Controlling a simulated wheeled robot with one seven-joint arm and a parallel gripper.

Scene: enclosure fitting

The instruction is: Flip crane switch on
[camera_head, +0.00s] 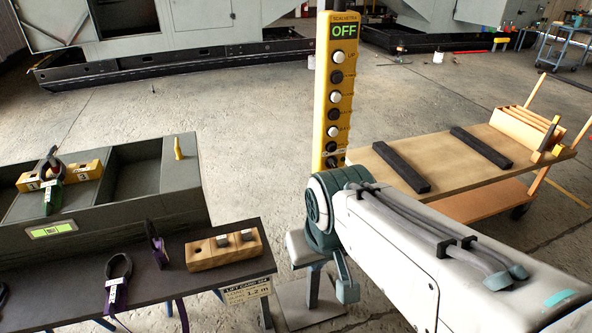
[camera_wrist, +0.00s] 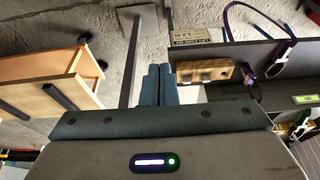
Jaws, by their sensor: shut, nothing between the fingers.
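The crane control is a tall yellow pendant (camera_head: 335,90) standing upright in the head view. Its display (camera_head: 343,30) reads OFF in green. A column of alternating white and black round buttons runs down its face. A small dark part (camera_head: 332,161) shows near its lower end, too small to make out clearly. My arm hides the pendant's bottom. My gripper (camera_wrist: 158,84) shows in the wrist view with both fingers together and nothing between them. My wrist is just in front of and below the pendant in the head view; I cannot tell whether anything touches.
A post on a floor plate (camera_head: 310,303) stands under my wrist. At left, a dark table holds a grey divided tray (camera_head: 95,222), a wooden block (camera_head: 224,250) and purple straps (camera_head: 117,285). At right is a wooden cart (camera_head: 470,185) with two black bars. Floor behind is mostly clear.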

